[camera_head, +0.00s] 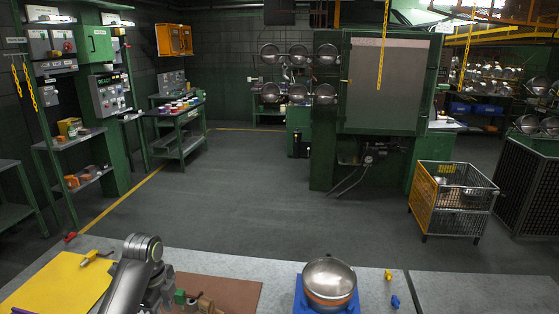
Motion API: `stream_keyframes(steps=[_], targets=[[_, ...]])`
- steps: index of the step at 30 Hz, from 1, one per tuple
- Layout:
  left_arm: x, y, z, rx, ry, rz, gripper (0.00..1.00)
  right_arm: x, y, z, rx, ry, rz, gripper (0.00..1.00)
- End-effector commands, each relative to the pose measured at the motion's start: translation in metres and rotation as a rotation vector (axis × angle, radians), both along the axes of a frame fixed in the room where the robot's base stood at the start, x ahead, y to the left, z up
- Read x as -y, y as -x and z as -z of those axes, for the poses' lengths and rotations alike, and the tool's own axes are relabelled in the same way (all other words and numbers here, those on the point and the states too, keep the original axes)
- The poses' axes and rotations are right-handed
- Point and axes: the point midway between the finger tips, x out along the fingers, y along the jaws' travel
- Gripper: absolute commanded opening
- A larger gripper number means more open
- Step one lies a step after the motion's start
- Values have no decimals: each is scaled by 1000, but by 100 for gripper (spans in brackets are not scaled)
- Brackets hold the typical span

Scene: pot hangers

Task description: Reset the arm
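One grey metal arm of mine reaches in at the bottom left, in front of the workbench (235,262). It is bent, with its rounded joint on top and its links running down towards the lower edge. I cannot make out gripper fingers on it. My other arm is not in view. A shiny metal pot or bowl (329,278) sits on a blue base (298,304) on the bench, apart from the visible arm.
A yellow sheet (60,283) and a brown mat (228,291) lie on the bench. Small yellow (388,274) and blue (395,301) pieces lie right of the pot. Beyond are open floor, a green machine (388,85) with hanging pots, and a wire cart (466,196).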

Motion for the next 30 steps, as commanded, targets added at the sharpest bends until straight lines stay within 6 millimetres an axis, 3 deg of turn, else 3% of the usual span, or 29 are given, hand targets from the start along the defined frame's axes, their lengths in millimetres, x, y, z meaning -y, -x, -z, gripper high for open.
stream_keyframes(steps=[11,17,23,30], targets=[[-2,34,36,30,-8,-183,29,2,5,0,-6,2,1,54],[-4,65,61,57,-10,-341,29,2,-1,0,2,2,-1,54],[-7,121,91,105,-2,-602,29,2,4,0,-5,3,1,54],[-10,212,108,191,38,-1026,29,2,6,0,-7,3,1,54]])
